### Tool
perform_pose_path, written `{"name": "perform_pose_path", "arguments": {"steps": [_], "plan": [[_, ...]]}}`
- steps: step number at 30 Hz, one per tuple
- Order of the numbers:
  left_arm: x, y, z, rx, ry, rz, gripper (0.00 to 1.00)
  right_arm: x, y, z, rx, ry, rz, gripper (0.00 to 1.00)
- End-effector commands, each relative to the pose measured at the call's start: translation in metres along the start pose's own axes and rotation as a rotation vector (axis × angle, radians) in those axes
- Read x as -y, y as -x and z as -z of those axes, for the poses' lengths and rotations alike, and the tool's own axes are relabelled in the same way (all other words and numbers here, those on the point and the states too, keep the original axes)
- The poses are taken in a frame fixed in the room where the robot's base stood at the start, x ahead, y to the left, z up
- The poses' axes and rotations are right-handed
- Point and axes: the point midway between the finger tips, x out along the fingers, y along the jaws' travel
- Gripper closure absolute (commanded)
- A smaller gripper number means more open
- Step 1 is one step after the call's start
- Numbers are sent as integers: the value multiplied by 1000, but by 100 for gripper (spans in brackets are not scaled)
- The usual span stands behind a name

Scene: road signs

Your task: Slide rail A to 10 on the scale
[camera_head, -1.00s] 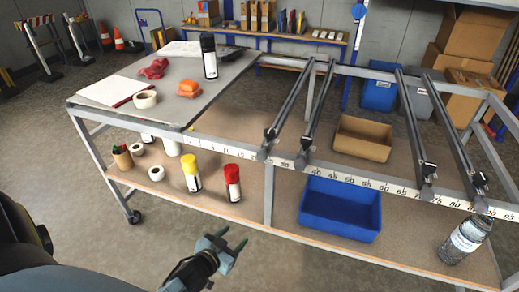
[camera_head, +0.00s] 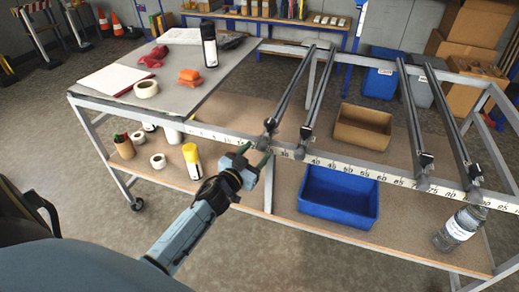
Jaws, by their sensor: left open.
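Several dark rails span the frame from front to back, their front ends on a white number scale (camera_head: 345,166) along the front bar. The leftmost rail (camera_head: 291,90) ends a little left of the 30 mark; I cannot read a letter on it. A second rail (camera_head: 320,92) stands close to its right, near 35. My left gripper (camera_head: 255,154) is open and empty, just in front of the leftmost rail's front end, and hides part of the scale there. I cannot tell whether it touches. The low end of the scale lies to the left. My right gripper is not in view.
The grey table top (camera_head: 190,92) left of the rails holds a black bottle (camera_head: 209,45), tape and orange items. Below are a yellow-capped bottle (camera_head: 192,160), a blue bin (camera_head: 338,198) and a cardboard box (camera_head: 362,128). The scale left of the leftmost rail has no rail on it.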

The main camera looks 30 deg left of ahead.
Motion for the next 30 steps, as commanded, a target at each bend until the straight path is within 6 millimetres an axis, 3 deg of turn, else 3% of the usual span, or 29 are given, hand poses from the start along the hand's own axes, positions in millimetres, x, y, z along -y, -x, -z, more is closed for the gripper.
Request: {"name": "perform_pose_path", "arguments": {"steps": [6, 17, 27, 30], "plan": [[0, -23, -1, 0, 0, 0, 46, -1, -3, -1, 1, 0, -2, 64], [0, -27, 0, 1, -1, 0, 46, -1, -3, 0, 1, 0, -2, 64], [0, -27, 0, 1, 0, 0, 91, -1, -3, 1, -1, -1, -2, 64], [0, -27, 0, 1, 0, 0, 100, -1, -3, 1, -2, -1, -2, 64]]}}
